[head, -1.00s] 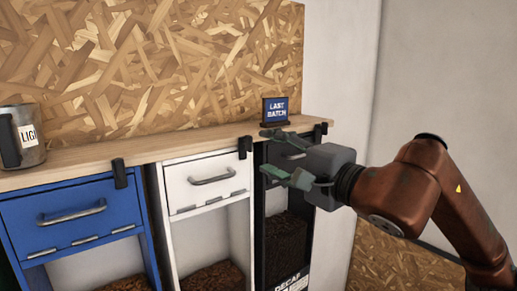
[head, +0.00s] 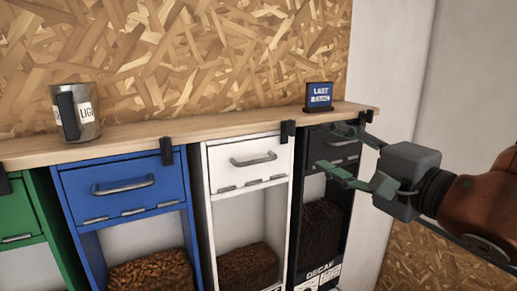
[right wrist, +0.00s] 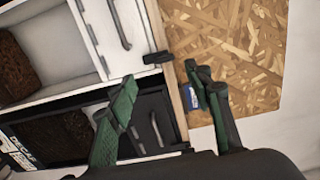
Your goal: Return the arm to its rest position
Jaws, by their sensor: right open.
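My right gripper (head: 340,155) is at the right of the head view, its green fingers spread apart with nothing between them. It is in front of the upper part of the black decaf bin (head: 318,240) and hides part of that bin's flap and handle. In the right wrist view, the open fingers (right wrist: 165,95) show with the black bin's handle (right wrist: 156,132) beyond them. The copper-coloured right arm (head: 485,205) reaches in from the right edge. My left gripper is not in view.
A wooden shelf (head: 210,128) runs above green (head: 15,215), blue (head: 125,190) and white (head: 247,165) bins, with black clips along its edge. A mug (head: 78,115) labelled "LIGI" and a blue "LAST BATCH" sign (head: 320,95) stand on it. A chipboard panel is behind.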

